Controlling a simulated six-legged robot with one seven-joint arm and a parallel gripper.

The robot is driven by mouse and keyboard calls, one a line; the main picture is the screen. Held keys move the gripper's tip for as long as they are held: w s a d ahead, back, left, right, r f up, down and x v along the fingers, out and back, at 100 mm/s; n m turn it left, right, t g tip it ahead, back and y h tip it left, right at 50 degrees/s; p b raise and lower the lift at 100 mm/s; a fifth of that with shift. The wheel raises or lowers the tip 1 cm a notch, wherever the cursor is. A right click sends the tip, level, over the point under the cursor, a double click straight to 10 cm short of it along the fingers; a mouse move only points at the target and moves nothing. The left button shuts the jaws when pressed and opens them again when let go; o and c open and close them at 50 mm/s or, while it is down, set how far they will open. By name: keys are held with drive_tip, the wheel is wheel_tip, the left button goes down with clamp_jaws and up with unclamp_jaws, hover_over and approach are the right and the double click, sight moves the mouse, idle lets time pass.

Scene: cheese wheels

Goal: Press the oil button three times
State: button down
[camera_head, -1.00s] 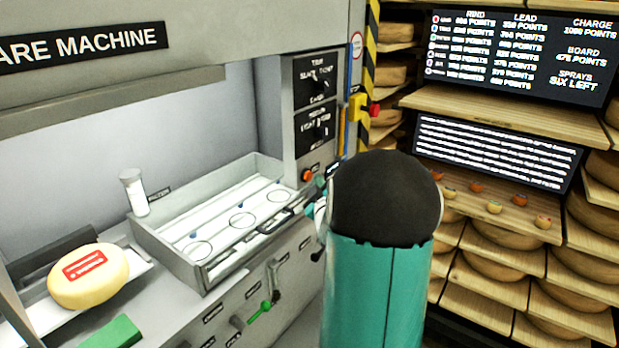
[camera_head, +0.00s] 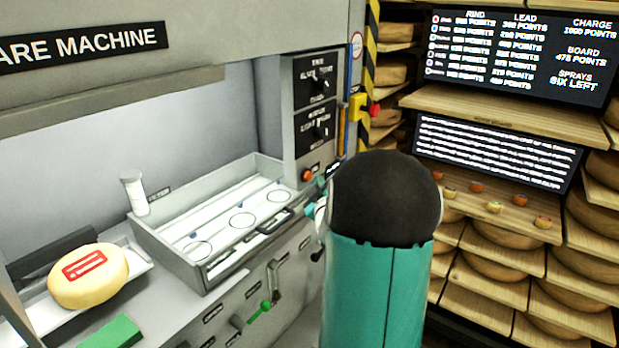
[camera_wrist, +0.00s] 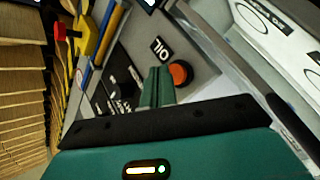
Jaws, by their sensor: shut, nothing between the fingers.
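The orange-red round button (camera_head: 307,175) sits on the grey panel at the right end of the machine, below two black dial plates. In the wrist view the button (camera_wrist: 180,73) is beside a small black label (camera_wrist: 159,48) that reads OIL, upside down in this view. My gripper (camera_wrist: 157,70) is shut and empty, its green fingers together. The fingertips are just left of the button in the wrist view; I cannot tell whether they touch the panel. In the head view my own arm hides most of the gripper.
A metal tray (camera_head: 160,240) with marked circles lies left of the button. A cheese wheel (camera_head: 88,276) with a red label rests at the far left. A yellow box with a red knob (camera_head: 364,108) stands right of the dials. Cheese shelves (camera_head: 500,105) fill the right side.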

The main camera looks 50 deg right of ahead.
drive_tip(key=shift+w, duration=0.15)
idle(0.5)
drive_tip(key=shift+w, duration=0.25)
drive_tip(key=shift+w+a, duration=0.1)
drive_tip(key=shift+w, duration=0.3)
idle(0.6)
idle(0.4)
drive_tip(key=shift+s, duration=0.8)
drive_tip(key=s, duration=0.5)
drive_tip(key=shift+d, duration=0.3)
idle(2.3)
